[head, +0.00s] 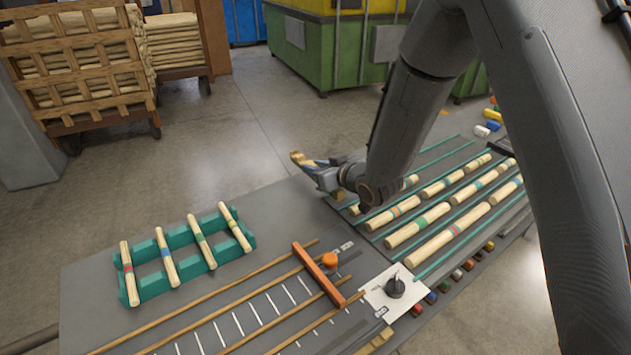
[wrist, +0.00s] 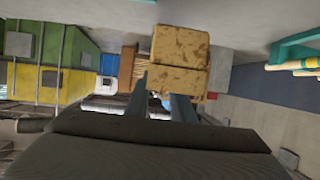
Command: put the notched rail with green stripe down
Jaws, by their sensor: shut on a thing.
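My gripper (head: 318,172) is above the back edge of the grey workbench (head: 290,207), left of the rows of turned wood. It is shut on a pale wooden piece (head: 299,158), whose end sticks out beyond the fingers. In the wrist view, my fingers (wrist: 160,104) hold the same wooden piece (wrist: 180,47), with a dark line across it. I take it for the notched rail; no green stripe can be made out on it. The fingers and arm hide part of it, and it appears clear of the bench.
A teal rack (head: 133,292) holds several striped rods at the left. Striped turned pieces (head: 448,234) lie in rows between green dividers at the right. A wooden gauge with an orange crossbar (head: 318,273) and a white plate with a black knob (head: 395,286) take the front middle. Bare bench shows behind the gauge.

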